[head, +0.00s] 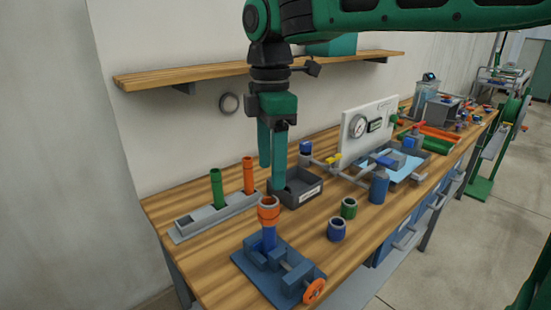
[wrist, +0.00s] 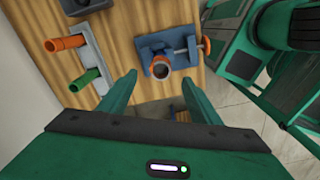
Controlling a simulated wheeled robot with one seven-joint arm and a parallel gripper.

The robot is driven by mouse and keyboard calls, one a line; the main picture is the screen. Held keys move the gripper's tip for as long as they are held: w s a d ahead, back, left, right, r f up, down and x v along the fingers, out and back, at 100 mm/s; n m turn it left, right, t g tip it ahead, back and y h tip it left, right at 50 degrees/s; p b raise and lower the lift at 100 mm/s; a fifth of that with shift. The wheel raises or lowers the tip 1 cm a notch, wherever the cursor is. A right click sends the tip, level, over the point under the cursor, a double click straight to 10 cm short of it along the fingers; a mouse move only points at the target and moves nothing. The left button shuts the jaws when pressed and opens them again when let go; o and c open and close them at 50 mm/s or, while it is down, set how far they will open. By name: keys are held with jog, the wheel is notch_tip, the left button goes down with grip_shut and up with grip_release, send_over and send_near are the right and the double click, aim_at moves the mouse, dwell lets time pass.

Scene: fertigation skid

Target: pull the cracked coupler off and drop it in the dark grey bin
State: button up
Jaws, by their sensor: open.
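The coupler is an orange collar (head: 268,209) on top of an upright blue pipe (head: 269,237), clamped in a blue vise (head: 272,268) at the near end of the bench. No crack can be made out. My gripper (head: 271,177) is open and empty, pointing down above the bench, its fingers apart from the collar. In the wrist view the collar (wrist: 160,68) shows beyond the gap between my fingertips (wrist: 160,84). The dark grey bin (head: 311,190) has a white label and stands behind the vise, partly hidden by a finger. Its inside looks empty.
A grey rack (head: 206,222) with a green tube (head: 216,188) and an orange tube (head: 249,175) stands left. A gauge panel (head: 372,124) and pipework stand farther back. A wooden shelf (head: 190,73) is on the wall.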

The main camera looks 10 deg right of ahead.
aim_at(272, 198)
notch_tip(272, 198, down, 10)
jog(key=shift+d+r, duration=0.1)
dwell(0.4)
jog(key=shift+c, duration=0.6)
grip_shut()
jog(key=shift+w+r, duration=0.1)
jog(key=shift+r, duration=0.15)
jog(key=shift+r, duration=2.8)
